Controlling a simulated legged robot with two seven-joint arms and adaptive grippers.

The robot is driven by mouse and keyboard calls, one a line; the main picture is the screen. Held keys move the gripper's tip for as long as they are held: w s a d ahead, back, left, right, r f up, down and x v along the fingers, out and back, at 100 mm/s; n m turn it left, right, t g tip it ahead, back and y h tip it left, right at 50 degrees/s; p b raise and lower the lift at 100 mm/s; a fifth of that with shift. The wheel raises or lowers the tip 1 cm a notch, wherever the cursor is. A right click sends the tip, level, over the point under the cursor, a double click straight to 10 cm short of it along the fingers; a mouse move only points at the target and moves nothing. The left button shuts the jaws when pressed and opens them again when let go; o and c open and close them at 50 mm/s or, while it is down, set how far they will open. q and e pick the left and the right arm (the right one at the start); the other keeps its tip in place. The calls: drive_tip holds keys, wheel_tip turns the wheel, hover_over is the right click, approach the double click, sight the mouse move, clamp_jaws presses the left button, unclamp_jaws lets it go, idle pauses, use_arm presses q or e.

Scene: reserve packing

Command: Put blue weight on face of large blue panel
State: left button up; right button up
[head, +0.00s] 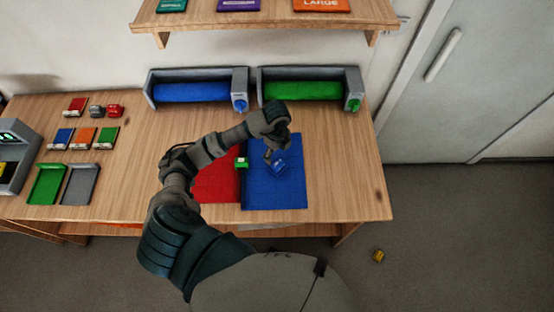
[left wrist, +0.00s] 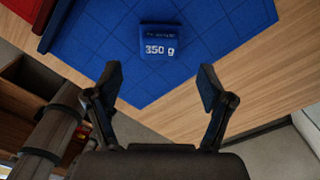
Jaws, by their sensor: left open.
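The large blue panel (head: 288,195) lies flat on the table, right of a red panel (head: 213,184). The blue weight (head: 279,168), a small block marked 350 g, sits on the panel's face; it also shows in the left wrist view (left wrist: 160,40). My left gripper (head: 271,154) is over the panel by the weight. In the left wrist view its two fingers (left wrist: 160,80) are spread with nothing between them, and the weight appears beyond the fingertips, apart from them. My right gripper is not in view.
A small green weight (head: 241,162) sits where the red and blue panels meet. Blue (head: 192,92) and green (head: 302,90) rolls in grey holders stand at the back. Small trays (head: 78,184) and several coloured blocks are at left. A yellow item (head: 379,256) lies on the floor.

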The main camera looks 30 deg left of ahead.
sight(277, 162)
use_arm(q)
wheel_tip(277, 162, up, 4)
drive_tip(key=shift+r, duration=0.25)
idle(0.5)
